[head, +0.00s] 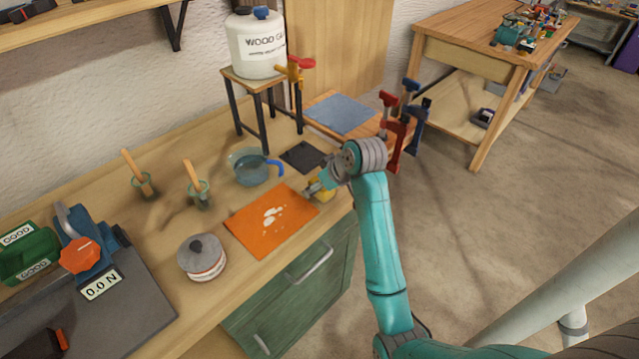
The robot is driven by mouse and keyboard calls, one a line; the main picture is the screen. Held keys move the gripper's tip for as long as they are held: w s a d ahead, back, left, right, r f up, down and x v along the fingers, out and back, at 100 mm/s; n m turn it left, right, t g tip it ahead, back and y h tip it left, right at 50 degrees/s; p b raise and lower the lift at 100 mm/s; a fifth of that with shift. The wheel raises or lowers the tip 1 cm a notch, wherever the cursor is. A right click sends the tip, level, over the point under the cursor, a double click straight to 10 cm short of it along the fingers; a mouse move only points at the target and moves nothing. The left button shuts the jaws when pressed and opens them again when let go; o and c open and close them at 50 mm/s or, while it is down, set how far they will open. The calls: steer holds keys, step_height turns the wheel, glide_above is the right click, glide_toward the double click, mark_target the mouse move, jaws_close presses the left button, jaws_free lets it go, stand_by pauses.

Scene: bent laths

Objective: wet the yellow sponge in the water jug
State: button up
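The water jug (247,170) is a clear vessel with bluish water and a blue handle, standing upright on the bench left of my arm. The yellow sponge (321,193) shows as a small yellow patch at the right corner of the orange mat, by my gripper. My gripper (314,189) is at the sponge, to the right of and nearer than the jug. The wrist hides much of the fingers and part of the sponge. I cannot tell whether the fingers are closed on it, or whether it touches the bench.
The orange mat (248,232) has white spots on it. Two small jars (145,188) with wooden sticks and a round tin (202,262) stand to the left. A dark pad (301,156) lies behind the gripper. A white wood-glue canister (254,52) sits on a stand. Clamps (398,125) stand at right.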

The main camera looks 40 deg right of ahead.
steer(key=v, duration=0.7)
steer(key=shift+s+r, duration=0.2)
steer(key=shift+r, duration=0.05)
steer(key=shift+s, duration=0.1)
